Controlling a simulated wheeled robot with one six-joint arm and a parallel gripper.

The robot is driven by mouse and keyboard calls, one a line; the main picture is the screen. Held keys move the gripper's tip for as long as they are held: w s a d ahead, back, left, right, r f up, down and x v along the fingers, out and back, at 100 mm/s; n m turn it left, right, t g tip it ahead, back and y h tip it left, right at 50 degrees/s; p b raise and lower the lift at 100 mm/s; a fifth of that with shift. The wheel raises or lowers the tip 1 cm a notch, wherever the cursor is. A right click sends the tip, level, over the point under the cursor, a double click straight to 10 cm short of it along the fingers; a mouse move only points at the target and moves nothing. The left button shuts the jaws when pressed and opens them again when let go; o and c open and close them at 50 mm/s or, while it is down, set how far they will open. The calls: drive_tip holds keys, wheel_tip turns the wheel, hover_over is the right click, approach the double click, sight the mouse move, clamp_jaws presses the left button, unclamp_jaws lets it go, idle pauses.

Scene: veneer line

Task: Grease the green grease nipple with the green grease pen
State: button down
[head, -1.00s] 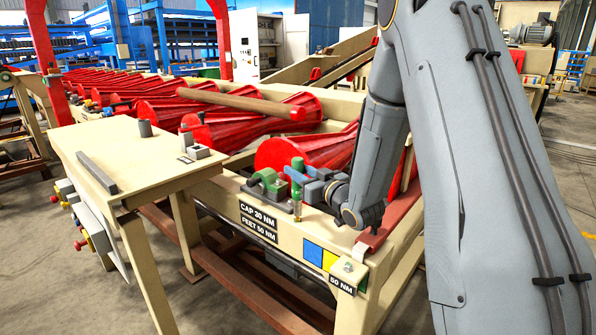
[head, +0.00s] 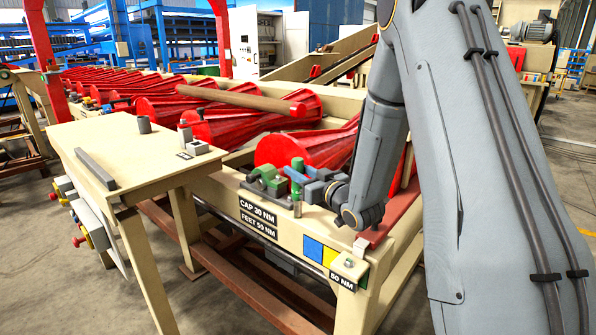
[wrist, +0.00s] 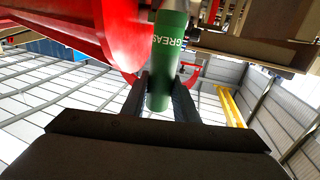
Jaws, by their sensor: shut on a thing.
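The green grease pen (head: 296,176) stands about upright at the front beam of the red roller line, just right of a green bearing housing (head: 268,181). My gripper (head: 308,186) is shut on the pen from the right. In the wrist view the pen (wrist: 167,52) shows its GREASE lettering between the two fingers of my gripper (wrist: 159,98). Its grey lower end shows against the beam; I cannot tell whether it touches anything. I cannot make out the green grease nipple in either view.
Red fluted rollers (head: 290,150) lie behind the housing. A cream table (head: 100,145) with small grey parts stands at the left. A blue and yellow plate (head: 320,250) and torque labels (head: 258,212) are on the beam's front.

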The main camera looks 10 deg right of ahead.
sight(298, 159)
drive_tip(key=shift+f, duration=0.35)
idle(0.4)
drive_tip(key=shift+r, duration=0.45)
drive_tip(key=shift+f, duration=0.45)
idle(0.9)
drive_tip(key=shift+r, duration=0.55)
idle(0.5)
drive_tip(key=shift+r+p, duration=1.75)
drive_tip(key=shift+r, duration=0.65)
drive_tip(key=shift+s, duration=0.1)
